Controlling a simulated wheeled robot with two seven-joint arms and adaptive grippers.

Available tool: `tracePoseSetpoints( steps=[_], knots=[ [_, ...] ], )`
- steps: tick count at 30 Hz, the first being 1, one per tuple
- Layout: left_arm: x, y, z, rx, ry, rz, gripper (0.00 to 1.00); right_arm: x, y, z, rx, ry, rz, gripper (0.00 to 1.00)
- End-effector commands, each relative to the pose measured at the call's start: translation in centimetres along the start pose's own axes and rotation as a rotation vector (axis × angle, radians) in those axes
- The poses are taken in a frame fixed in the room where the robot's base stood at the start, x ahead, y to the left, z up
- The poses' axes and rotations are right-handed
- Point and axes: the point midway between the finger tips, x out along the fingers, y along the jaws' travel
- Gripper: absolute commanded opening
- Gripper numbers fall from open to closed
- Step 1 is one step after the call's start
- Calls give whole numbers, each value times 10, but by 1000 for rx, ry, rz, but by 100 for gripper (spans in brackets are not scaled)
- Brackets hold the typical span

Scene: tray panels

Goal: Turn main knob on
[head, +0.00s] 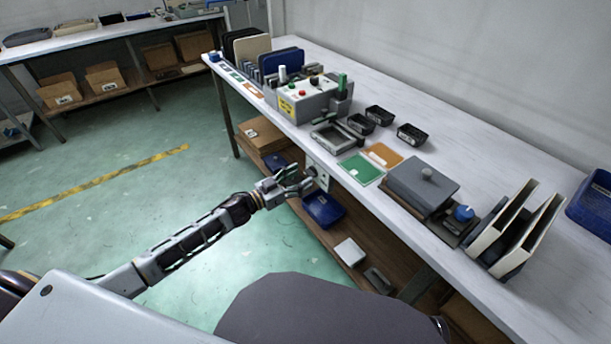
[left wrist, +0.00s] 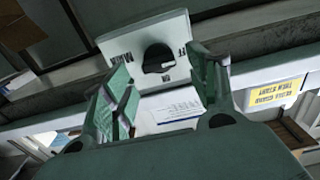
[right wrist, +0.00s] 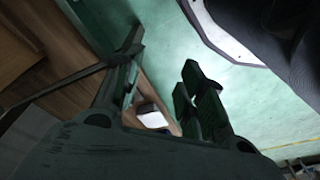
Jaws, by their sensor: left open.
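The main knob (left wrist: 158,58) is a black round knob on a white panel (left wrist: 120,42) with small printed labels, too blurred to read surely. In the head view the panel (head: 318,172) is on the front of the workbench, below the top's edge. My left gripper (head: 298,184) is just in front of it. In the left wrist view my left gripper (left wrist: 160,72) is open, one finger on each side of the knob, apart from it. My right gripper (right wrist: 162,58) is open and empty in the right wrist view, over the floor beside the lower shelf.
On the bench (head: 480,130) stand a grey control box (head: 308,105), small black trays (head: 378,115), a grey lidded box (head: 422,185) and upright panels (head: 515,228). A blue bin (head: 323,208) is on the lower shelf. A yellow label (left wrist: 275,93) is beside the panel.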

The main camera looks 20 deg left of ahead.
Motion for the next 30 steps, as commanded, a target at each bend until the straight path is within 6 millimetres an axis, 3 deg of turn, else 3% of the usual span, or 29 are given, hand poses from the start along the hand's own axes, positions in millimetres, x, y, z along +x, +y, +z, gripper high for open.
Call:
tracePoseSetpoints(
  steps=[12, 25, 30],
  knots=[
    [26, 0, 0, 1, 1, 1, 59, -6, 0, -7, -2, 16, -1, 40],
    [28, 0, 0, 1, 0, 1, 59, -9, -1, -8, -3, 21, -1, 40],
    [28, 0, 0, 0, 0, 1, 37, -7, -1, -6, -3, 18, -1, 40]
  ],
)
